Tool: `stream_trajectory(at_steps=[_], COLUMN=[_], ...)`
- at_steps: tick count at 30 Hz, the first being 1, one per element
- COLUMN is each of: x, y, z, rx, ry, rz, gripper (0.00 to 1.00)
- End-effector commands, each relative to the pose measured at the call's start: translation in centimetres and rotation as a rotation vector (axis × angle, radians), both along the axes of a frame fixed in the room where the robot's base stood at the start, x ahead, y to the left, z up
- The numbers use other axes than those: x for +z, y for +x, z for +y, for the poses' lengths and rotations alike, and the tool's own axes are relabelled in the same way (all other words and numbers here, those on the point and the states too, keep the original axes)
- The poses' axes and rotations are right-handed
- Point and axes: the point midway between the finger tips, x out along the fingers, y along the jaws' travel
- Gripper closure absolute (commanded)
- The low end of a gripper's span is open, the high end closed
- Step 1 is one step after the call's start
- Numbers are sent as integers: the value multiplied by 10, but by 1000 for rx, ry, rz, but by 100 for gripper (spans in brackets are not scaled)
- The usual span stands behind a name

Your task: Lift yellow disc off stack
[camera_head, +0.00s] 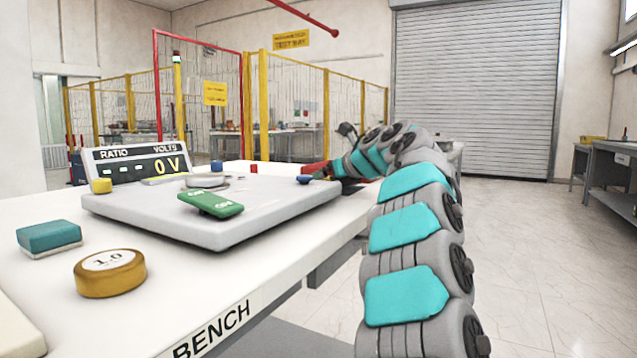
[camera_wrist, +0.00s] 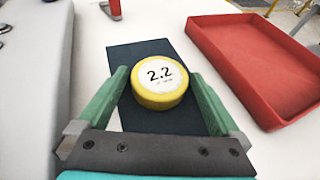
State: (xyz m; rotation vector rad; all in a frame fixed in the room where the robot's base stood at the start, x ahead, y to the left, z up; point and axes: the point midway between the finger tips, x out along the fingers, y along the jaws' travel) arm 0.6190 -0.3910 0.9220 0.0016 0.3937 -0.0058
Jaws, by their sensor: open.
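A yellow disc with a white top marked "2.2" (camera_wrist: 160,96) sits on a dark blue mat (camera_wrist: 125,58) in the wrist view. My gripper (camera_wrist: 160,74) is open, with one green finger to the left of the disc and one to the right. The fingers stand apart and are not closed on it. I cannot tell whether another disc lies beneath the yellow one. In the head view my arm reaches to the far end of the bench, and the disc and my fingers cannot be made out there.
A red tray (camera_wrist: 258,65) lies right of the mat. A grey panel (camera_wrist: 38,90) is on the left. In the head view, a gold disc marked "1.0" (camera_head: 110,273) and a teal block (camera_head: 49,238) sit on the bench near a display (camera_head: 138,163).

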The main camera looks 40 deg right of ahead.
Motion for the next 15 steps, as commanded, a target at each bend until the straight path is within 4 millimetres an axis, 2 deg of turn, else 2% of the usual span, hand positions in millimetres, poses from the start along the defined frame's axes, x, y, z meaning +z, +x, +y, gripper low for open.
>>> stream_trajectory(at_steps=[4,15], x=[0,1], y=[0,-1], z=[0,0], rx=[0,0], ry=[0,0], rz=[0,-1], gripper=[2,44])
